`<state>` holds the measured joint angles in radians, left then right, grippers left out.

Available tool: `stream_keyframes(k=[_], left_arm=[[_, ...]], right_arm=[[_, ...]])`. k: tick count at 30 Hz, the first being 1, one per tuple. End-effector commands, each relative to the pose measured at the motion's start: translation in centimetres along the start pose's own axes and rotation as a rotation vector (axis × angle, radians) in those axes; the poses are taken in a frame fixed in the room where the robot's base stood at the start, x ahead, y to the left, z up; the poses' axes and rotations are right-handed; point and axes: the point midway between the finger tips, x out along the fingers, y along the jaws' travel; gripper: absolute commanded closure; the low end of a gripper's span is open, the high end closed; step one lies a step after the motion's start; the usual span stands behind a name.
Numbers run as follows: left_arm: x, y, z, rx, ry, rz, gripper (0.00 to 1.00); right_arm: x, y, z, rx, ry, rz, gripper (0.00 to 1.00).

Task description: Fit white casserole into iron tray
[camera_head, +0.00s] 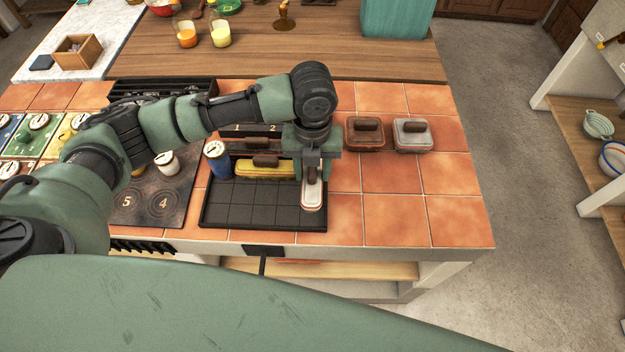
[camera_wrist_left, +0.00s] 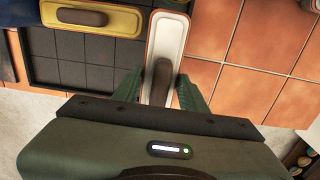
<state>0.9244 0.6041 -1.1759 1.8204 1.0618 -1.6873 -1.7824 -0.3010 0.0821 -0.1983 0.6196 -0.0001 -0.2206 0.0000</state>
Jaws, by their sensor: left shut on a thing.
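The white casserole (camera_head: 312,199) is a long narrow dish with an orange rim and a brown handle. My left gripper (camera_head: 311,176) points down and is shut on its handle. The white casserole (camera_wrist_left: 166,40) also shows between the fingers of my left gripper (camera_wrist_left: 160,90) in the left wrist view. It is over the right edge of the black iron tray (camera_head: 250,214); I cannot tell whether it touches the tray. The tray's front squares are bare. My right gripper is not in view.
A brown dish (camera_head: 365,133) and a grey dish (camera_head: 411,135) stand on the tiles at the back right. A stove plate (camera_head: 145,205) with a white canister (camera_head: 166,163) lies to the left. The tiles right of the tray are clear.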

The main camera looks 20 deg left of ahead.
Motion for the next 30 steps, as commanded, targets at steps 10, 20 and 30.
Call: stream_keyframes(k=[10, 20, 30], left_arm=[[3.1, -0.1, 0.0, 0.000, 0.001, 0.000, 1.00], [5.5, -0.1, 0.0, 0.001, -0.002, -0.003, 1.00], [5.8, -0.1, 0.0, 0.000, 0.000, -0.001, 0.36]], right_arm=[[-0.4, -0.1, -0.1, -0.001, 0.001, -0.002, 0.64], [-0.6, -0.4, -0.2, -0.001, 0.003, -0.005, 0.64], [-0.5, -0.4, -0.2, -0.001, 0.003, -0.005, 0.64]])
